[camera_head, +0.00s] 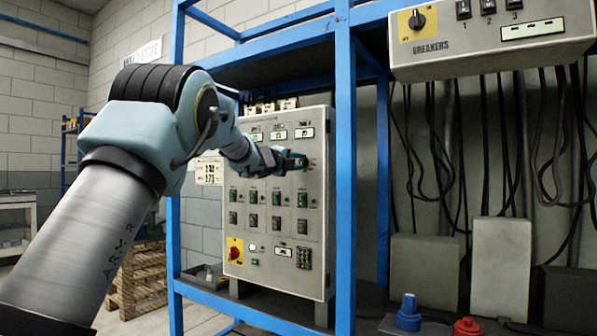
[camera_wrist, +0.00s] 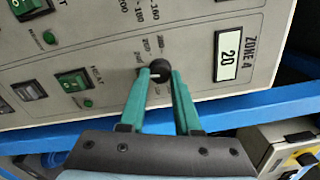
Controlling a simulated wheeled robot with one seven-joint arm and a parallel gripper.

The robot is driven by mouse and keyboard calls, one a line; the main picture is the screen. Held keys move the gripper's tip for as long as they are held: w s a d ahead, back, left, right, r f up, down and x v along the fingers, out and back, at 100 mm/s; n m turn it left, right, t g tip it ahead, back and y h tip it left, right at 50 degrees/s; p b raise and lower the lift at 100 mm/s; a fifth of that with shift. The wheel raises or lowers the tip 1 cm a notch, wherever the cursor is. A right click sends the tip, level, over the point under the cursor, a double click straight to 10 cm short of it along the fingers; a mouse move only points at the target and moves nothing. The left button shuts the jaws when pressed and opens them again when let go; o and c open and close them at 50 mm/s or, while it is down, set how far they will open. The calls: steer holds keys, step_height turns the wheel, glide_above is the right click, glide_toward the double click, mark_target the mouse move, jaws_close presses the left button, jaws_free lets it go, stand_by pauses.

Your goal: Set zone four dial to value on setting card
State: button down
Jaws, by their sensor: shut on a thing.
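The zone four dial (camera_wrist: 161,67) is a small black round knob on the grey panel, with temperature numbers printed around it. My gripper (camera_wrist: 160,76) has its two teal fingers closed on either side of the knob. The Zone 4 display (camera_wrist: 228,55) beside it reads 20. In the head view my gripper (camera_head: 296,161) is at the upper right of the control cabinet (camera_head: 314,235), and hides the dial there. A white card (camera_head: 209,171) with dark figures hangs left of the cabinet; its figures are too small to read surely.
Green heat switches (camera_head: 302,199) sit below the dials. A blue rack post (camera_head: 344,170) stands close to the cabinet's right side. A breakers box (camera_head: 490,48) is at upper right, with hanging cables below. A blue cap (camera_head: 408,314) and red cap (camera_head: 467,326) are at lower right.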

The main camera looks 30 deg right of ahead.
steer(key=m+b, duration=0.3)
steer(key=m, duration=0.2)
steer(key=shift+f, duration=0.2)
steer(key=shift+r+m, duration=0.1)
steer(key=shift+m, duration=0.2)
steer(key=c, duration=0.6)
jaws_free()
steer(key=b+v, duration=0.2)
steer(key=v, duration=0.8)
steer(key=shift+a+b, duration=0.3)
steer(key=shift+a, duration=0.1)
